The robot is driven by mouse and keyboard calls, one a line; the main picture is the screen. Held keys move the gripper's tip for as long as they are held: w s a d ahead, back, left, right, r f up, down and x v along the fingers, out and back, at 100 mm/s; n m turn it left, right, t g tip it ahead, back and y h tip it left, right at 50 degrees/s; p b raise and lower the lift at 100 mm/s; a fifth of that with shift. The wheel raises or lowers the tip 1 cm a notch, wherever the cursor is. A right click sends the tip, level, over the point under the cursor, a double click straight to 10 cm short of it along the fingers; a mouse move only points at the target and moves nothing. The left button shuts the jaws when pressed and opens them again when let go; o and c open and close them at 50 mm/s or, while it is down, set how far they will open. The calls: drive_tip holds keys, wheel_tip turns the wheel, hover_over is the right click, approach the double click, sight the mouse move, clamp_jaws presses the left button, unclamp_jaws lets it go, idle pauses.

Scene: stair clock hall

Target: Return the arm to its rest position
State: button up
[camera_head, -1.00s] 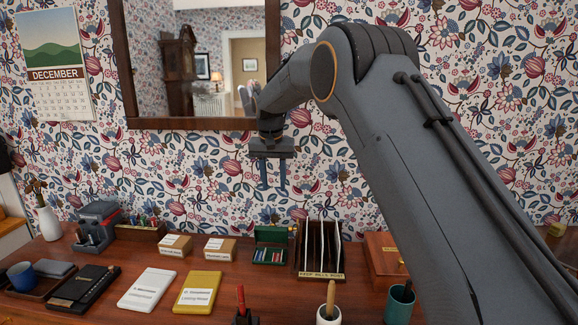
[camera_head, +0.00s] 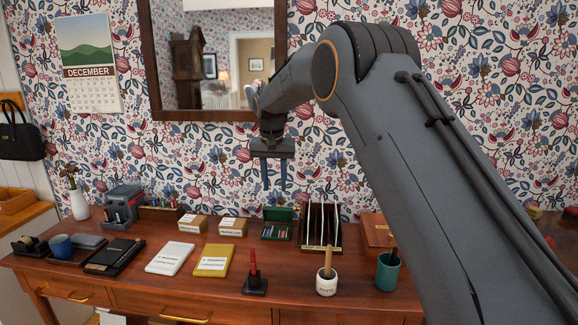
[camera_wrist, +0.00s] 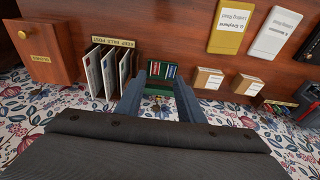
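My gripper (camera_head: 274,187) hangs from my raised, bent arm (camera_head: 400,160), with its two fingers pointing down. It is above the back of the desk, in front of the flowered wall and below the mirror. The fingers are apart with nothing between them; in the wrist view the open gripper (camera_wrist: 158,82) also shows empty. Beyond its fingertips in that view is a green box with coloured pieces (camera_wrist: 160,84), standing on the desk and not held. My arm hides the right part of the desk.
The wooden desk (camera_head: 215,285) carries a letter rack (camera_head: 321,228), a wooden box (camera_head: 378,234), a white pot (camera_head: 326,284), a green cup (camera_head: 388,272), a red pen in a holder (camera_head: 254,275), notebooks and small boxes. A mirror (camera_head: 220,115) hangs behind. A handbag (camera_head: 20,137) hangs at left.

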drive_tip(key=shift+n, duration=0.4)
drive_tip(key=s+d+f, duration=0.1)
drive_tip(key=s+d, duration=0.4)
drive_tip(key=s+d+f, duration=0.1)
drive_tip(key=s+d, duration=1)
drive_tip(key=shift+f, duration=0.4)
drive_tip(key=s+d+f, duration=0.3)
drive_tip(key=s+d, duration=0.1)
drive_tip(key=s, duration=0.7)
drive_tip(key=s+d+f, duration=0.3)
drive_tip(key=s+d, duration=0.1)
drive_tip(key=s, duration=0.7)
wheel_tip(320, 180, down, 11)
drive_tip(key=s+g+b, duration=0.2)
drive_tip(key=b, duration=0.8)
drive_tip(key=shift+a+r, duration=0.15)
drive_tip(key=shift+r, duration=0.05)
drive_tip(key=shift+c, duration=0.5)
